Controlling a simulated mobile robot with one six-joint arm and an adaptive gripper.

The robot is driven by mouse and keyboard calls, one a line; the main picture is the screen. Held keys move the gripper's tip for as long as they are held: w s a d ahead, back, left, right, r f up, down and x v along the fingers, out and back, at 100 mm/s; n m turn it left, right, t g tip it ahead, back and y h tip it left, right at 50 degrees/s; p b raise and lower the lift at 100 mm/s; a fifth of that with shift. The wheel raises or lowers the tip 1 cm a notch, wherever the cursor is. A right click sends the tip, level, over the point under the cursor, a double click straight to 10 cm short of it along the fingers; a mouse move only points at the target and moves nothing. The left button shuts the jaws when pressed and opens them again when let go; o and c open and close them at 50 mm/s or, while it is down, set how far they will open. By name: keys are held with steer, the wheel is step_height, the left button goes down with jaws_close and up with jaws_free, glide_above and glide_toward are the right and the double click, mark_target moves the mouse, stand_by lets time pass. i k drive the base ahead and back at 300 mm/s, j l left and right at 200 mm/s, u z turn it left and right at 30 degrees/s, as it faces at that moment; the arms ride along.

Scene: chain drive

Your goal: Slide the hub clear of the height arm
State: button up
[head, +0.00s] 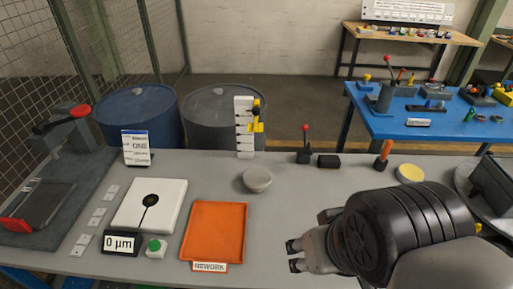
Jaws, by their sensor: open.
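The hub appears to be the round grey piece (257,180) on the grey bench, in the middle of the head view. The height gauge, a white upright scale (243,135), stands just behind it. Its yellow height arm (257,127) juts out to the right side of the scale, above and behind the hub in the picture. I cannot tell how far the hub lies from the space under the arm. My gripper (294,256) is open and empty, in front of the hub and to its right, with its fingers pointing left.
An orange REWORK tray (193,232) lies left of my gripper. A white plate (171,206), a 0 µm display (120,243) and a green button (155,246) are further left. A red-knobbed lever (304,147), a black block (329,161) and a yellow disc (410,173) stand to the right.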

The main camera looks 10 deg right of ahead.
mark_target(255, 178)
steer(key=i+j+z, duration=0.15)
steer(key=j+z, duration=0.3)
steer(key=i+j+z, duration=0.1)
steer(key=j+z, duration=0.15)
steer(key=z, duration=0.25)
steer(key=j+z, duration=0.45)
